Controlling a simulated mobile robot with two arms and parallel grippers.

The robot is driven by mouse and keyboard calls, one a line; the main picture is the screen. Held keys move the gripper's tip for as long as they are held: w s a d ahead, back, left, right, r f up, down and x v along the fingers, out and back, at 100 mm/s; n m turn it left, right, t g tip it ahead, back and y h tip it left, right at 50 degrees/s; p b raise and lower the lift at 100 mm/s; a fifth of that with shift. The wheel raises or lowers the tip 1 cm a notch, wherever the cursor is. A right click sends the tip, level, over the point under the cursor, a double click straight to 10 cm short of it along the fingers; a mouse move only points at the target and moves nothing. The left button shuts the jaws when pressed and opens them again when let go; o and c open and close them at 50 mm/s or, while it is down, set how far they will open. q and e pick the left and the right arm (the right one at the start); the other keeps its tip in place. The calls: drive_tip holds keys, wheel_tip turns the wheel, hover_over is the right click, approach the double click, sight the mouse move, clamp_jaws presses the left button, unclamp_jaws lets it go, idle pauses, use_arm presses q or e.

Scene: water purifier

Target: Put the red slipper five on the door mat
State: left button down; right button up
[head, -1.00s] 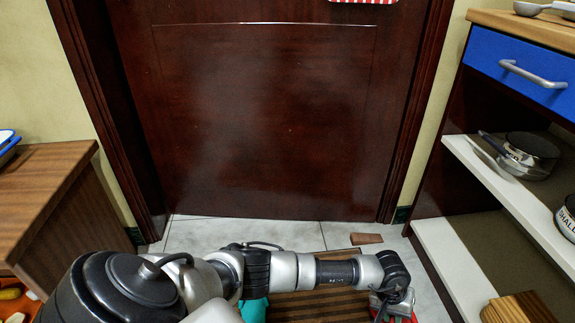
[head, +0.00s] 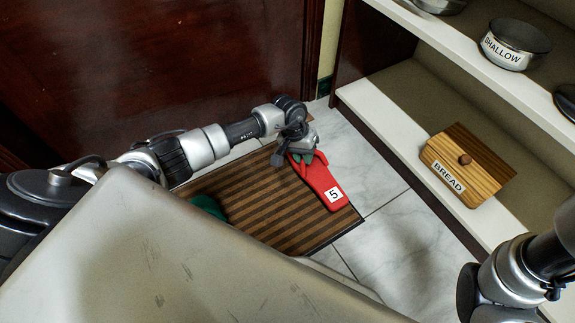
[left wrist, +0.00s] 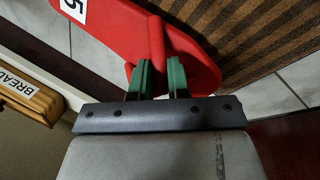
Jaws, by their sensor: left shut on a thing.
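The red slipper five (head: 318,180), with a white "5" label, is over the right edge of the brown striped door mat (head: 268,212). I cannot tell whether it rests on the mat or is held just above it. My left gripper (head: 305,157) is shut on the slipper's strap. In the left wrist view, the green-tipped fingers (left wrist: 158,75) hold the strap of the red slipper (left wrist: 110,35), with the striped mat (left wrist: 262,30) beside it. My right arm shows at the lower right of the head view, but its gripper is out of view.
A green thing (head: 207,207) lies on the mat, partly hidden by my body. A white shelf unit (head: 395,112) stands to the right, with a wooden bread box (head: 455,178) and a bowl labelled SHALLOW (head: 510,50). Clear floor tiles (head: 405,235) lie between mat and shelf. A dark door (head: 150,80) is behind.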

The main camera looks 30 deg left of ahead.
use_arm(q)
drive_tip(key=a+f+b, duration=0.1)
drive_tip(key=f, duration=0.1)
drive_tip(key=a+f+b, duration=0.1)
drive_tip(key=f+b, duration=0.1)
drive_tip(key=s+a+f+b, duration=0.1)
drive_tip(key=f+b, duration=0.1)
drive_tip(key=shift+s+a+f, duration=0.1)
drive_tip(key=shift+a+f, duration=0.2)
drive_tip(key=shift+a, duration=0.05)
drive_tip(key=shift+r, duration=0.15)
drive_tip(key=c, duration=1.1)
unclamp_jaws()
